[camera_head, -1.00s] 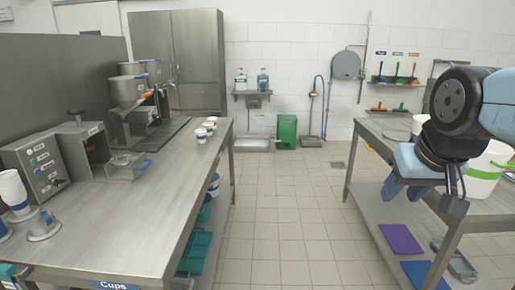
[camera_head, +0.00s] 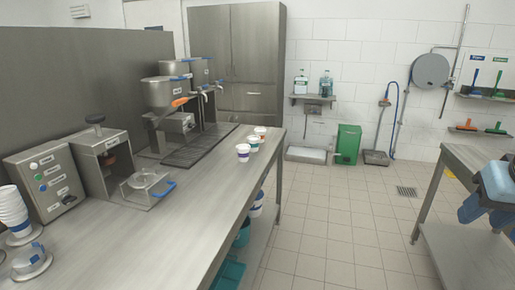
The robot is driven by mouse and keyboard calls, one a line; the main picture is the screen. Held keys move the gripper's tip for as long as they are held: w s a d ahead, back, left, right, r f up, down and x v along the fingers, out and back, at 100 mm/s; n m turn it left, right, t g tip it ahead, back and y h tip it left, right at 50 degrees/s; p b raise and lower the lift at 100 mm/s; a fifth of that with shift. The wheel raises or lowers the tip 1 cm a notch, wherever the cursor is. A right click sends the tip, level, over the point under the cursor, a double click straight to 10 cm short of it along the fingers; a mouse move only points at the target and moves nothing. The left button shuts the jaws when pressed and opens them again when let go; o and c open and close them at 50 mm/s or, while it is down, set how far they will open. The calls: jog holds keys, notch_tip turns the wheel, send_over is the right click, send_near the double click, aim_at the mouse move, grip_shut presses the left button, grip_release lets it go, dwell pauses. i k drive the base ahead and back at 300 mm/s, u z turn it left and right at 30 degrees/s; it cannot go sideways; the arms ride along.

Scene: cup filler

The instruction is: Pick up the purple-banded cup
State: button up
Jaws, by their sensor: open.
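The purple-banded cup (camera_head: 243,153) is a small white cup with a purple band. It stands upright near the right edge of the left steel counter (camera_head: 185,215), the nearest of three cups in a row. Behind it are a green-banded cup (camera_head: 254,144) and an orange-banded cup (camera_head: 260,132). My gripper (camera_head: 484,212) is at the right edge of the view, partly cut off. It is open, its blue fingers pointing down beside the right table, far to the right of the cup.
Filling machines (camera_head: 165,95) and a sealing device (camera_head: 105,165) stand along the counter's back. A stack of cups (camera_head: 14,212) is at the near left. A green bin (camera_head: 348,144) stands by the far wall. The tiled aisle between counter and right table (camera_head: 465,245) is clear.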

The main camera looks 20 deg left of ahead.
aim_at(243, 150)
jog(key=z, duration=0.05)
jog(key=i, duration=3.6)
jog(key=u, duration=2.15)
jog(key=i, duration=0.2)
jog(key=u, duration=2)
